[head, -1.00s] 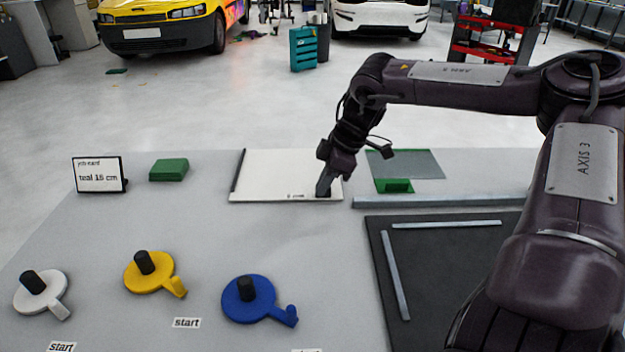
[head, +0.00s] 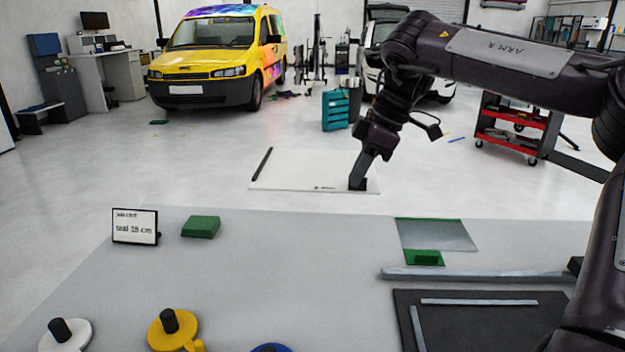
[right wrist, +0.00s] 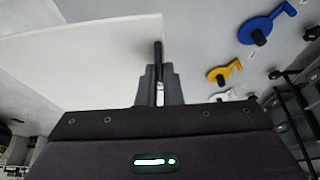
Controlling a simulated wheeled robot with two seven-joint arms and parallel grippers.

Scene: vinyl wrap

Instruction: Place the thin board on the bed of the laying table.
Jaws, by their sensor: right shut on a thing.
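The thin white board (head: 305,171) has a dark strip along its left edge. In the head view it is held level in the air, above and beyond the far edge of the table. My right gripper (head: 358,182) is shut on the board near its right front corner. The right wrist view also shows the board (right wrist: 95,70) between the fingers (right wrist: 158,92). The dark bed (head: 480,325) of the laying table, with pale strips on it, lies at the lower right; part of it is out of frame. My left gripper is not in view.
A grey rail (head: 470,275) runs behind the dark bed. A clear sheet with a green block (head: 424,258) lies beyond it. A sign (head: 135,226), a green pad (head: 201,227) and handled discs (head: 172,330) stand at the left. The table's middle is clear.

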